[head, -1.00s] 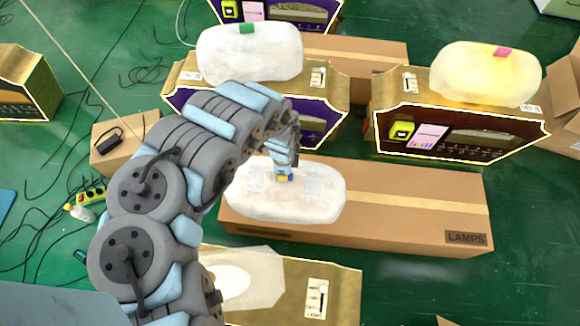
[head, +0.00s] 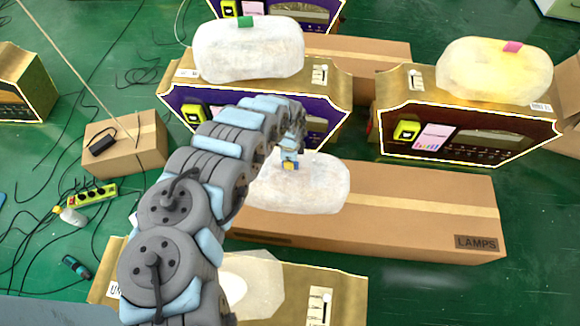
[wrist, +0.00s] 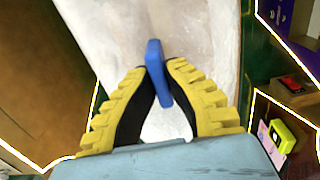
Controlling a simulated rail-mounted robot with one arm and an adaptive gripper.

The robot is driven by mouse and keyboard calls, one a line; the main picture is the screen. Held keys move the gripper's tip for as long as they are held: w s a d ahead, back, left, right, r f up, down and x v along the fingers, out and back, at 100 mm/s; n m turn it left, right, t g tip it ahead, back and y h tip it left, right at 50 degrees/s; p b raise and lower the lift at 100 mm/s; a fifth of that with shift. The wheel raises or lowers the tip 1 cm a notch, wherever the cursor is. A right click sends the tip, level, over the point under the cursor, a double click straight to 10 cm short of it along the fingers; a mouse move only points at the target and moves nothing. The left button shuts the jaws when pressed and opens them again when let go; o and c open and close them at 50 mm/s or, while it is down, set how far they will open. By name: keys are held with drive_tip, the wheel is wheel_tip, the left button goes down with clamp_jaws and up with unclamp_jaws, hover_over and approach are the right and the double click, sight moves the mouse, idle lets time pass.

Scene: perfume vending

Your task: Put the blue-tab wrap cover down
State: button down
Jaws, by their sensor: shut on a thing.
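The blue-tab wrap cover (head: 318,185) is a whitish, translucent rounded wrap. In the head view it shows over the left part of the long LAMPS box (head: 420,210). My gripper (head: 290,164) comes down on its top from the upper left. In the wrist view my gripper (wrist: 158,80) has its yellow-ridged fingers shut on the blue tab (wrist: 155,60), with the pale cover (wrist: 115,35) below. My arm hides the cover's left side. Whether the cover touches the box or hangs above it, I cannot tell.
Purple-fronted machine (head: 180,105) with a green-tab cover (head: 248,52) stands behind; a brown-fronted machine (head: 470,135) with a pink-tab cover (head: 495,70) is at right. A gold-topped machine (head: 345,300) is in front. A small carton (head: 125,160) and cables lie left.

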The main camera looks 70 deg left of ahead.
drive_tip(key=shift+w+a+f+b, duration=0.1)
drive_tip(key=shift+a+f+b, duration=0.1)
drive_tip(key=shift+f+b, duration=0.3)
wheel_tip(320, 180, down, 3)
drive_tip(key=shift+d+r+b, duration=0.1)
drive_tip(key=shift+r+b, duration=0.1)
drive_tip(key=shift+b, duration=0.25)
drive_tip(key=shift+r, duration=0.1)
drive_tip(key=c, duration=1.2)
unclamp_jaws()
drive_tip(key=shift+c, duration=0.2)
